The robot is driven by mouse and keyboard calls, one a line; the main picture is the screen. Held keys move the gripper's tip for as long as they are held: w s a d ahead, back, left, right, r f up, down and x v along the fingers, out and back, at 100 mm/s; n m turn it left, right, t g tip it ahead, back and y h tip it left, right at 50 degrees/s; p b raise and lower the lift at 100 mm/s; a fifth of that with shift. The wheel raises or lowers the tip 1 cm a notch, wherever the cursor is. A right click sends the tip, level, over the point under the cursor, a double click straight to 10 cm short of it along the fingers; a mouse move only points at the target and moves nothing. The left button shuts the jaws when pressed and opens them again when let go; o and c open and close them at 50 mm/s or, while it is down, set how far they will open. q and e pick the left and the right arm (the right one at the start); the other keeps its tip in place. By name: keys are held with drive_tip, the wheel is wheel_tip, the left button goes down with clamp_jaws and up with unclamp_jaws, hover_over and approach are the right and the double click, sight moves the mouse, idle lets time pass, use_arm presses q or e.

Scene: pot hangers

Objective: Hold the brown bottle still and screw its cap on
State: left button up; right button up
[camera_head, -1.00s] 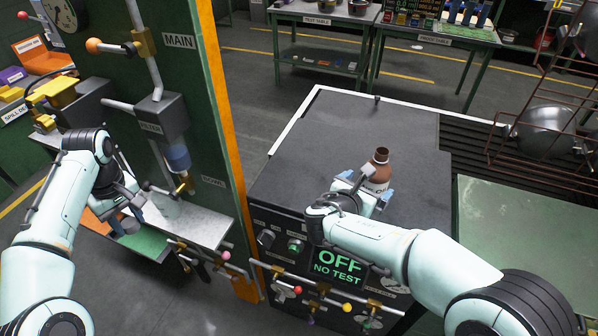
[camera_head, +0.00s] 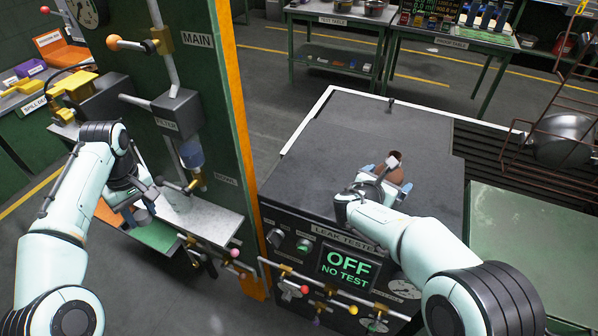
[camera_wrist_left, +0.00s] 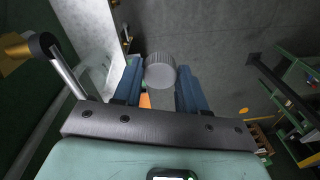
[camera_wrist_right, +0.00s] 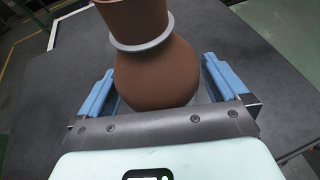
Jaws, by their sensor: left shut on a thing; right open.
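The brown bottle (camera_head: 394,158) stands open-mouthed on the dark bench top. Its round body and grey neck ring (camera_wrist_right: 144,38) fill the right wrist view. My right gripper (camera_head: 388,184) is open, with one blue finger on each side of the bottle's body; visible gaps remain beside the bottle. The gripper hides the bottle's lower part in the head view. My left gripper (camera_head: 140,204) is shut on a ridged grey cap (camera_wrist_left: 160,70), held between its blue fingertips. The cap is over by the green column, well left of the bottle.
The leak tester (camera_head: 345,262) with its OFF screen is at the bench front. The green column (camera_head: 215,100) with pipes and a shelf (camera_head: 205,222) stands between my grippers. A wire rack (camera_head: 545,110) with pots is at right. The bench top behind the bottle is clear.

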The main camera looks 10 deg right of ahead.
drive_tip(key=c, duration=1.2)
